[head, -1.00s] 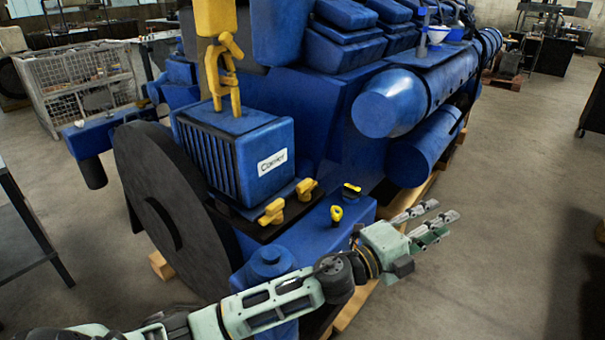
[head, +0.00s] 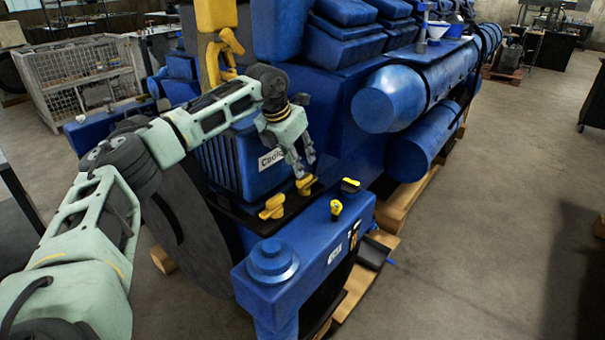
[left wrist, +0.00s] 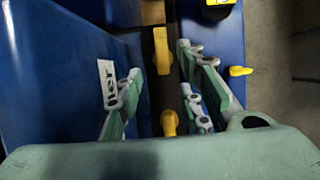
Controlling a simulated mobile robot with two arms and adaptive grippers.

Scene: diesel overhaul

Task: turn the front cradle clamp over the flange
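Two yellow cradle clamps sit on the dark flange strip (head: 254,219) along the foot of the blue cooler (head: 243,160). One clamp (head: 305,184) is farther right and the other (head: 272,207) is nearer. The frames do not label which is the front one. My left gripper (head: 305,167) points down, open and empty, just above the farther clamp. In the left wrist view that clamp (left wrist: 162,50) lies between the spread fingertips, with no clear contact. The nearer clamp (left wrist: 169,122) shows lower down, closer to the palm. My right gripper is out of view.
A yellow key-shaped handle (head: 336,208) and a yellow-and-black knob (head: 350,186) stand on the blue block beside the flange. A yellow hook (head: 222,52) hangs above the cooler. A wooden pallet (head: 372,265) lies under the engine.

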